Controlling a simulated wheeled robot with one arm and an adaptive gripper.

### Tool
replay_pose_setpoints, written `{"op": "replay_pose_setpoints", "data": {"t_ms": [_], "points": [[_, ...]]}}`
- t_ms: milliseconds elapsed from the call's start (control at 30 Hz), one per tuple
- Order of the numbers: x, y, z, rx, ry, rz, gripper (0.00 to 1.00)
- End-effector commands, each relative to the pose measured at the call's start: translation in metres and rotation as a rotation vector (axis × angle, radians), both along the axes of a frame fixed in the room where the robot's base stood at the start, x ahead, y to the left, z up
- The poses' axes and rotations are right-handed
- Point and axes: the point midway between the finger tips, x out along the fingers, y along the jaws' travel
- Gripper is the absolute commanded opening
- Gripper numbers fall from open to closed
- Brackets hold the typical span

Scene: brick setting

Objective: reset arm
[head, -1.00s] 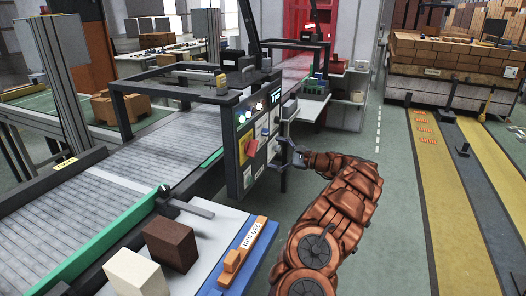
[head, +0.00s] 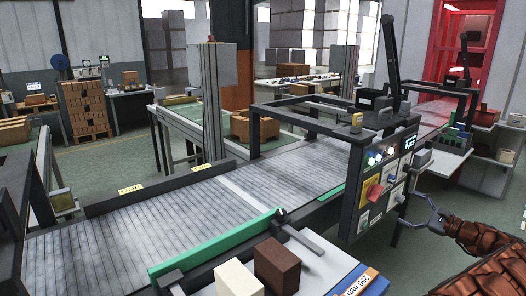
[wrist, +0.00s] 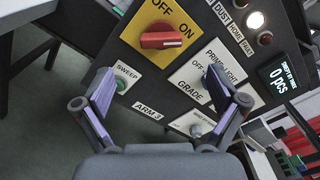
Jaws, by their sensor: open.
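My gripper (head: 421,211) is at the right of the head view, open and empty, in front of a dark control panel (head: 352,221) on the conveyor's side. In the wrist view the two fingers of my gripper (wrist: 160,110) stand apart, with panel labels showing between them. The panel (wrist: 137,82) carries a red rotary switch (wrist: 162,40) on a yellow OFF/ON plate, a green SWEEP button (wrist: 121,86), a PRIME-LIGHT GRADE switch partly hidden by the right finger, and a pale knob (wrist: 196,129) below. A small display (wrist: 285,77) reads "0 pcs". I cannot tell whether the fingers touch the panel.
A roller conveyor (head: 110,237) with a green rail (head: 215,245) runs along the left and middle. A white block (head: 238,279) and a brown block (head: 278,266) lie at the front. Brick stacks (head: 88,108) stand at the back left. Shelving stands at the right.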

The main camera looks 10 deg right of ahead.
Motion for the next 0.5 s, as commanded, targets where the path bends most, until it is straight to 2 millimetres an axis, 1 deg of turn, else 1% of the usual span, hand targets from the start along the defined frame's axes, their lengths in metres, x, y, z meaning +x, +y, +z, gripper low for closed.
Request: {"op": "replay_pose_setpoints", "data": {"t_ms": [67, 167, 200, 233, 267, 300, 333, 400, 467, 500], "points": [[0.006, 0.016, 0.011, -0.005, -0.005, 0.032, 0.96], [0.016, 0.054, 0.028, -0.015, -0.004, 0.103, 0.96], [0.021, 0.074, 0.037, -0.025, -0.005, 0.141, 0.96], [0.023, 0.089, 0.045, -0.035, -0.006, 0.169, 0.96], [0.025, 0.104, 0.051, -0.044, -0.006, 0.198, 0.96], [0.027, 0.125, 0.059, -0.056, -0.004, 0.237, 0.96], [0.027, 0.142, 0.065, -0.067, -0.003, 0.269, 0.96], [0.026, 0.177, 0.079, -0.096, 0.001, 0.335, 0.96], [0.023, 0.208, 0.089, -0.125, 0.003, 0.393, 0.96], [0.02, 0.229, 0.096, -0.143, 0.005, 0.432, 0.96]]}}
